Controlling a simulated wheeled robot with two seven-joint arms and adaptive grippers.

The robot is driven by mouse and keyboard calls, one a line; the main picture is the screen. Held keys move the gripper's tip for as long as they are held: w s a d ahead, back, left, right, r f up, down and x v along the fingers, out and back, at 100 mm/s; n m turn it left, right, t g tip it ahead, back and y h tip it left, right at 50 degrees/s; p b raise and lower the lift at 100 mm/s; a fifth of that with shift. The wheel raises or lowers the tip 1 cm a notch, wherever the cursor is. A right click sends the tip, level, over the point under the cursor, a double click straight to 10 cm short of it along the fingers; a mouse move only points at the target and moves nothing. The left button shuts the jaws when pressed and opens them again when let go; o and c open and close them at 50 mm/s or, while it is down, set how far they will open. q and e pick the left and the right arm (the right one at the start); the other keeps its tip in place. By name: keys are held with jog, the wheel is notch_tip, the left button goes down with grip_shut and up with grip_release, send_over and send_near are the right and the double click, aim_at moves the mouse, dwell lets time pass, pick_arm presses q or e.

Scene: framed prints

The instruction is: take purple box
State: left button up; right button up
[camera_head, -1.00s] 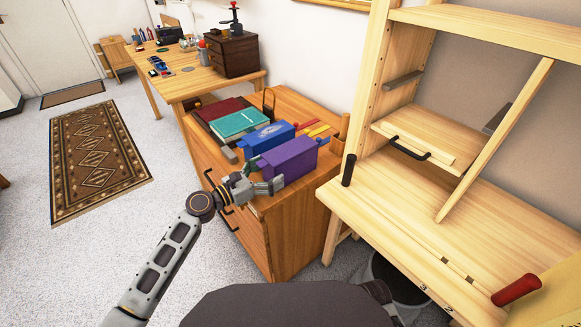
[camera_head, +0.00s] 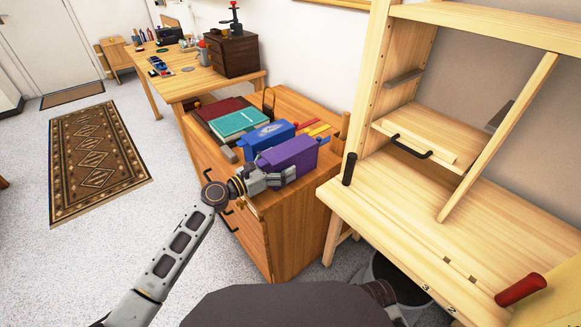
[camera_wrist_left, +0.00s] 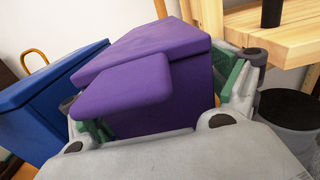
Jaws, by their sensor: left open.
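The purple box (camera_head: 289,154) stands on top of the wooden drawer cabinet, near its front right corner. My left gripper (camera_head: 284,178) is at the near side of the box. In the left wrist view the purple box (camera_wrist_left: 160,85) fills the middle, between the open fingers of my left gripper (camera_wrist_left: 165,105), with one green-padded finger on each side. I cannot tell whether the pads touch the box. My right gripper is not in view.
A blue box (camera_head: 267,138) stands just left of the purple box, also in the left wrist view (camera_wrist_left: 45,105). A teal book (camera_head: 239,122) lies behind it. A wooden workbench (camera_head: 420,235) with shelves stands to the right.

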pick_arm(q)
jog(key=shift+w+d, duration=0.15)
jog(key=shift+d, duration=0.05)
dwell(0.4)
jog(key=c, duration=1.4)
jog(key=shift+r, duration=0.1)
